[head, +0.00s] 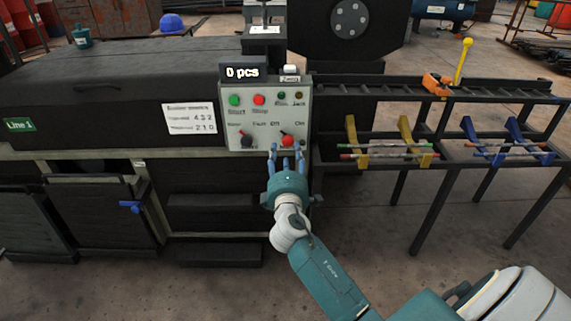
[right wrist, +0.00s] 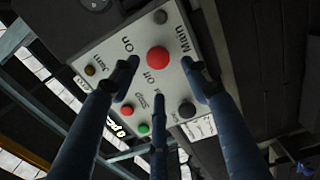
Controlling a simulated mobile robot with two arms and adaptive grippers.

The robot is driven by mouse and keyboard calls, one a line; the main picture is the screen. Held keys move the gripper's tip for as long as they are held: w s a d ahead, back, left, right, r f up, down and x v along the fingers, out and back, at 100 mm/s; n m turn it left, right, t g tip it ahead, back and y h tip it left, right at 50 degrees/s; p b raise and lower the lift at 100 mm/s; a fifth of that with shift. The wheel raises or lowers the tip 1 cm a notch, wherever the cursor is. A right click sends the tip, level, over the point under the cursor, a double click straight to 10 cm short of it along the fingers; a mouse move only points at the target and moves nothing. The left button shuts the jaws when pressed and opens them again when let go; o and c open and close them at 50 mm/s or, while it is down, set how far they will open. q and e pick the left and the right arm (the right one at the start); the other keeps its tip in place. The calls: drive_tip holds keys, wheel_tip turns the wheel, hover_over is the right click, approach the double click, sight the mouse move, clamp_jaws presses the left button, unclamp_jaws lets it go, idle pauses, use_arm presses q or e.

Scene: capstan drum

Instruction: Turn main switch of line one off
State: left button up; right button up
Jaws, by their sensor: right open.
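The main switch of line one is a red knob (head: 287,140) at the lower right of the grey control panel (head: 262,98), near the Off and On labels. In the right wrist view the red knob (right wrist: 158,57) shows round, with "On", "Off" and "Main" printed around it. Which way it points I cannot tell. My right gripper (head: 286,154) is open just in front of the knob. In the right wrist view its fingers (right wrist: 160,76) are spread, with the knob seen between the outer two and no clear contact. My left gripper is out of view.
The panel also carries a green button (head: 235,100), a red stop button (head: 259,99) and a black knob (head: 246,140) left of the main switch. A "0 pcs" display (head: 242,72) sits above. A dark rack (head: 425,95) with coloured supports stands at the right.

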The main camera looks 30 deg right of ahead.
drive_tip(key=v, duration=0.5)
drive_tip(key=shift+a, duration=0.1)
idle(0.3)
